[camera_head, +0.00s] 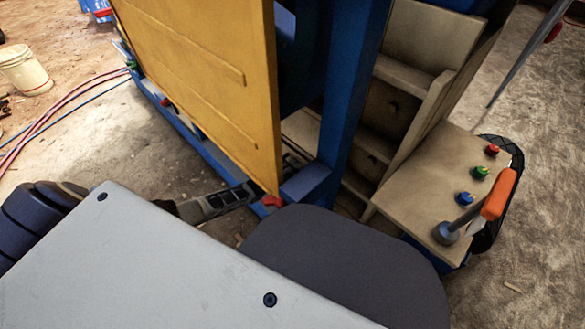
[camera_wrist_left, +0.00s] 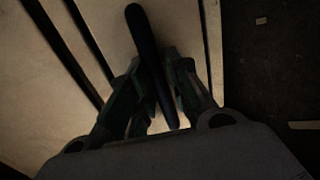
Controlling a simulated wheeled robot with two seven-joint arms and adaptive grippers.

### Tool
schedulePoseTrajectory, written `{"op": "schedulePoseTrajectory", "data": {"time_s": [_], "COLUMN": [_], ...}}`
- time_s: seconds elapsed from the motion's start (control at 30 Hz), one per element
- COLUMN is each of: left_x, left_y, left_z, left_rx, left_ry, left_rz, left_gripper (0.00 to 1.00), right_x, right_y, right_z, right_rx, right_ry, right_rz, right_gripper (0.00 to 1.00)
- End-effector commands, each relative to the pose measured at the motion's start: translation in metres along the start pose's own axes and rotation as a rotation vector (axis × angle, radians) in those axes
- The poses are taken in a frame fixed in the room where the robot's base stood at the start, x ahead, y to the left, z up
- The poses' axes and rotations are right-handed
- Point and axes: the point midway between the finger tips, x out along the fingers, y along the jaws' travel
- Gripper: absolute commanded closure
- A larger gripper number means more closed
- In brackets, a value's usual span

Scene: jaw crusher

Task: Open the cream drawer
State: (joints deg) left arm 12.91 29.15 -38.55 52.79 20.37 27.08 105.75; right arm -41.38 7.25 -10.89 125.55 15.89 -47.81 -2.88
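In the left wrist view a cream panel (camera_wrist_left: 207,40) with a long dark handle (camera_wrist_left: 143,45) fills the middle; it looks like the cream drawer's front. My left gripper (camera_wrist_left: 158,65) has one finger on each side of the handle. Whether the fingers press on it cannot be told in the dark picture. In the head view part of my left gripper (camera_head: 245,192) shows low beside the yellow panel (camera_head: 205,75); its tips and the handle are hidden there. My right gripper is in neither view.
A blue post (camera_head: 345,90) stands right of the yellow panel. A cream cabinet (camera_head: 412,35) with open shelves is behind it. A cream ledge (camera_head: 440,180) carries coloured buttons and an orange-handled lever (camera_head: 497,195). A bucket (camera_head: 24,70) and cables lie on the floor at left.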

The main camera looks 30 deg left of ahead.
Motion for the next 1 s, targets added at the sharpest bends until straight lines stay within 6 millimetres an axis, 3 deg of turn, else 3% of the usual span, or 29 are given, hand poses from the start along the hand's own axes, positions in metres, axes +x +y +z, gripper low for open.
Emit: {"op": "schedulePoseTrajectory", "data": {"time_s": [0.1,0.57,0.77,1.0], "left_x": [0.0,-0.004,-0.017,-0.051], "left_y": [0.0,-0.001,-0.003,-0.01], "left_z": [0.0,0.0,0.001,0.0], "left_rx": [0.0,-0.001,-0.002,0.0], "left_ry": [0.0,0.0,0.0,0.0], "left_rz": [0.0,-0.001,-0.001,-0.005], "left_gripper": [1.0,1.0,1.0,1.0], "right_x": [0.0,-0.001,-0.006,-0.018], "right_y": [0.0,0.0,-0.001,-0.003], "right_z": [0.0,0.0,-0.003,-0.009], "right_rx": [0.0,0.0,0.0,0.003], "right_ry": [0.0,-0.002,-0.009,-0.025], "right_rz": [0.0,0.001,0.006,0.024], "right_gripper": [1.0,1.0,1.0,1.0]}}
